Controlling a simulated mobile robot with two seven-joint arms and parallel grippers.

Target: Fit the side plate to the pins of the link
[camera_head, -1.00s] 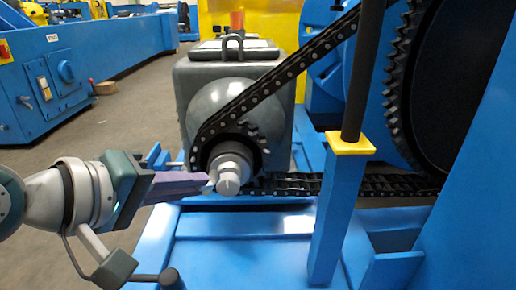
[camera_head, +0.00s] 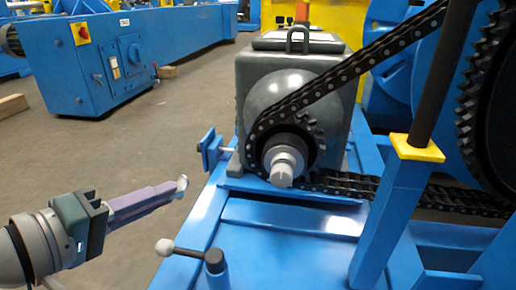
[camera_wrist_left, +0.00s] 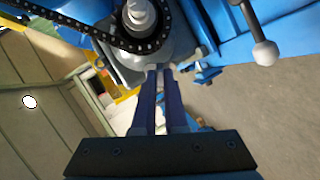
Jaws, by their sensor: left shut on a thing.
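My left gripper (camera_head: 178,188) has long purple fingers, shut on a small pale metal piece (camera_head: 182,182) at their tips. The piece is too small to tell whether it is the side plate. In the left wrist view the fingers (camera_wrist_left: 160,70) run close together, and the piece is hard to make out. The gripper is left of the blue frame, apart from the chain. The black chain (camera_head: 345,67) wraps the small sprocket (camera_head: 313,138) and rises right; its lower run (camera_head: 350,184) goes toward the large sprocket (camera_head: 465,118). The open link and its pins are not distinguishable. My right gripper is not in view.
A grey gearbox (camera_head: 292,72) with a silver shaft (camera_head: 283,165) stands behind the small sprocket. A ball-ended lever (camera_head: 190,252) rises at the frame's front. A blue post with a yellow cap (camera_head: 416,148) stands right. Floor is open behind the gripper.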

